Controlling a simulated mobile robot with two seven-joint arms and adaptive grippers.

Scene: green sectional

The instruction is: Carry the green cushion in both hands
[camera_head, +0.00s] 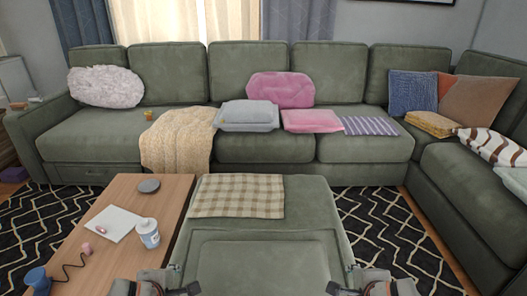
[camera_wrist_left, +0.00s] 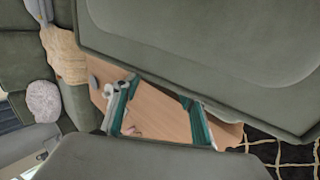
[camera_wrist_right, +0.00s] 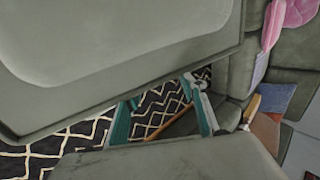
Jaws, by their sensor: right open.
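The green cushion (camera_head: 265,265) appears as a padded green block at the bottom middle of the head view, at the near end of the green ottoman (camera_head: 320,205), almost the same colour. Its near end is cut off. My left gripper (camera_head: 185,281) is beside its left edge and my right gripper (camera_head: 342,279) beside its right edge. The left wrist view shows the left gripper's teal fingers (camera_wrist_left: 158,94) spread and empty. The right wrist view shows the right gripper's fingers (camera_wrist_right: 158,94) spread and empty. I cannot tell whether either gripper touches the cushion.
A wooden coffee table (camera_head: 165,195) with a white jar (camera_head: 148,234), papers and a blue phone-like item stands left. The green sectional (camera_head: 60,135), with several pillows, lies behind and right. Patterned rug (camera_head: 385,235) shows on the right.

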